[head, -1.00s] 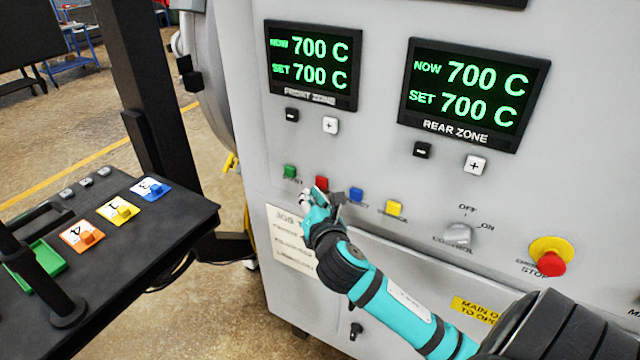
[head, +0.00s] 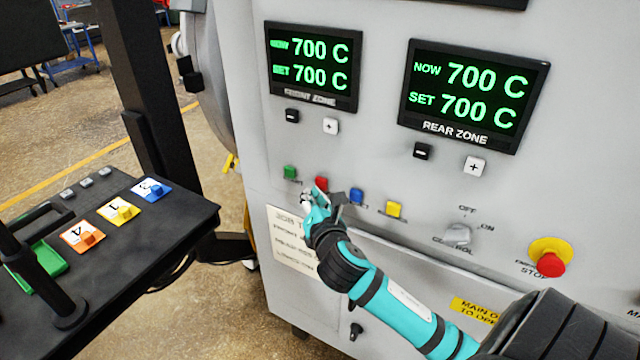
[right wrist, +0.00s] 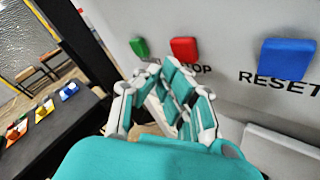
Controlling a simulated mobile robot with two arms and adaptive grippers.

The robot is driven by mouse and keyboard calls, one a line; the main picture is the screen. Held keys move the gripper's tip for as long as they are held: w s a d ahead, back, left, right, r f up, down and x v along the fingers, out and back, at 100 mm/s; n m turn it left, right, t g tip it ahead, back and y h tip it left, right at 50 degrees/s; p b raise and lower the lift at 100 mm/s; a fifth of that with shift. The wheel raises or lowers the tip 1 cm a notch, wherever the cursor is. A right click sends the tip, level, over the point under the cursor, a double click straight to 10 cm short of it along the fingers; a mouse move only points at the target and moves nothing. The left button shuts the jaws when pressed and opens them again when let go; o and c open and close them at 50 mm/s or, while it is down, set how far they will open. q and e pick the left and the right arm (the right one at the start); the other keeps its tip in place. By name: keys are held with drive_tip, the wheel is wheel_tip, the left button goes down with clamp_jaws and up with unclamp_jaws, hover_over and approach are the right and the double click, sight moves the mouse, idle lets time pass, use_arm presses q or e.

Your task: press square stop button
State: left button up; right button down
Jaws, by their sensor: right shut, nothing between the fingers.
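The square red stop button (head: 321,183) is on the grey furnace panel, between a green button (head: 290,172) and a blue button (head: 356,195). In the right wrist view the red button (right wrist: 184,50) sits just beyond the fingers, with the partly hidden label ending "TOP" below it. My right gripper (head: 312,198) is shut and empty, just below and in front of the red button. In the right wrist view the gripper (right wrist: 168,75) shows a small offset from the button; I cannot tell whether they touch. My left gripper is not in view.
A yellow button (head: 394,209), a control knob (head: 458,235) and a round red emergency stop (head: 551,263) are to the right on the panel. Two displays (head: 310,65) read 700 C. A dark cart (head: 150,235) with numbered blocks stands at left.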

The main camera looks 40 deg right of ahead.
drive_tip(key=shift+w+d, duration=0.1)
drive_tip(key=shift+d, duration=0.2)
drive_tip(key=shift+w+d+p, duration=0.15)
drive_tip(key=shift+d+p, duration=0.2)
drive_tip(key=shift+d, duration=0.1)
idle(0.6)
idle(0.3)
drive_tip(key=shift+s+a+p, duration=0.3)
drive_tip(key=shift+s+a, duration=0.05)
drive_tip(key=shift+a, duration=0.5)
drive_tip(key=a, duration=0.1)
drive_tip(key=s+a, duration=0.1)
drive_tip(key=a, duration=0.1)
drive_tip(key=s+a+p, duration=0.1)
drive_tip(key=shift+a, duration=0.3)
idle(0.5)
